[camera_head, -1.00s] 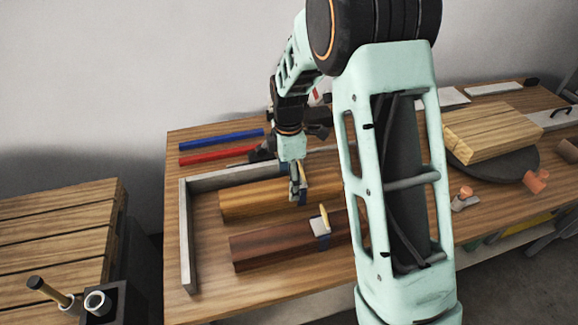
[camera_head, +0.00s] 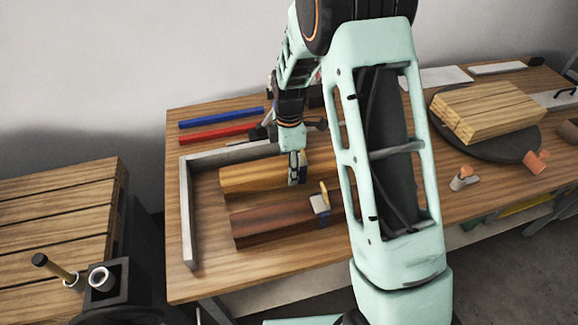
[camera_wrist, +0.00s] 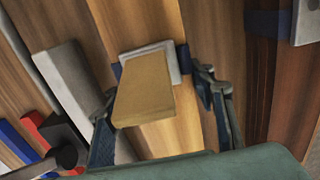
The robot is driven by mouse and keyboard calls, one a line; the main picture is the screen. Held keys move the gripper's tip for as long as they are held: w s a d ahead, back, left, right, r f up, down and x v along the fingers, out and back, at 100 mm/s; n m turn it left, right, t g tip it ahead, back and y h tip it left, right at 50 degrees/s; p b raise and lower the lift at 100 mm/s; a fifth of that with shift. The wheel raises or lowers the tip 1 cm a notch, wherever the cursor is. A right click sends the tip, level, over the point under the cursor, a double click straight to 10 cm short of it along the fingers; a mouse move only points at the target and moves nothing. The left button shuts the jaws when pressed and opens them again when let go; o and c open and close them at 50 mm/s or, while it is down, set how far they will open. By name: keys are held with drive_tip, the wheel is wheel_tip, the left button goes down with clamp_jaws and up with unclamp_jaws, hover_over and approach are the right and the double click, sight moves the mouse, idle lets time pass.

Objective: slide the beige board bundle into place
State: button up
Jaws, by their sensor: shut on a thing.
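The beige board bundle (camera_head: 240,181), a golden tan in this light, lies on the table inside an L-shaped grey rail. It has a blue strap with a pale plate and a tan handle block, which show large in the wrist view (camera_wrist: 145,92). My gripper (camera_head: 294,179) is over its right part, pointing down. In the wrist view its fingers (camera_wrist: 160,120) stand on either side of the handle block, shut on it; the exact contact is partly hidden. The bundle's far right end is hidden behind my arm.
A dark reddish board bundle (camera_head: 265,222) with its own strap and handle lies parallel in front. The grey rail (camera_head: 187,220) bounds the left and back. Blue (camera_head: 222,117) and red (camera_head: 217,132) bars lie behind. Pale boards (camera_head: 488,108) rest on a black turntable (camera_head: 520,146) at right.

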sight(259, 170)
clamp_jaws()
drive_tip(key=shift+r, duration=0.1)
drive_tip(key=shift+s+a, duration=0.25)
drive_tip(key=shift+a, duration=1.15)
drive_tip(key=shift+s+a, duration=0.3)
drive_tip(key=shift+a, duration=1.15)
drive_tip(key=shift+s+a, duration=0.25)
drive_tip(key=shift+a, duration=1.15)
drive_tip(key=o, duration=1)
unclamp_jaws()
drive_tip(key=shift+c, duration=0.2)
drive_tip(key=shift+o, duration=0.2)
drive_tip(key=shift+s+d, duration=0.1)
wheel_tip(259, 170, up, 12)
